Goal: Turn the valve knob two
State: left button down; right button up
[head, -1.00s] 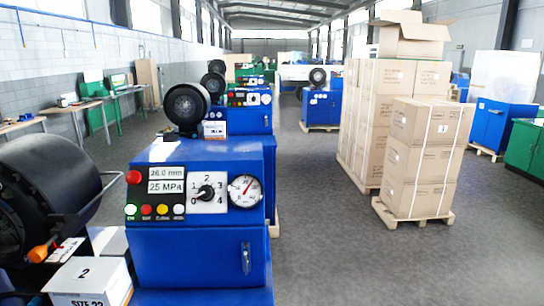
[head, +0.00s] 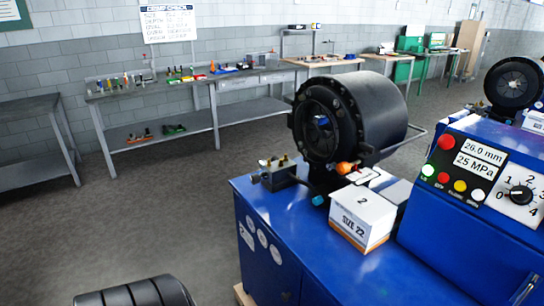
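A black selector knob (head: 521,195) sits on a white dial plate marked with numbers, on the sloped panel (head: 478,165) of the blue machine at the right. Its pointer is too small to read surely. A small block with brass fittings (head: 275,172) stands on the left end of the blue bench, beside the black crimper head (head: 345,118). An orange knob (head: 346,168) and a small blue knob (head: 318,200) are near the head's base. I cannot tell which is valve knob two.
A box marked 2 and SIZE 22 (head: 362,218) stands on the blue cabinet (head: 268,250). A black ribbed shape (head: 135,292) cuts into the bottom edge. Grey workbenches (head: 190,92) line the wall. The floor at the left is clear.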

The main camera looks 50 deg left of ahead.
aim_at(255, 178)
jog(key=u, duration=1.6)
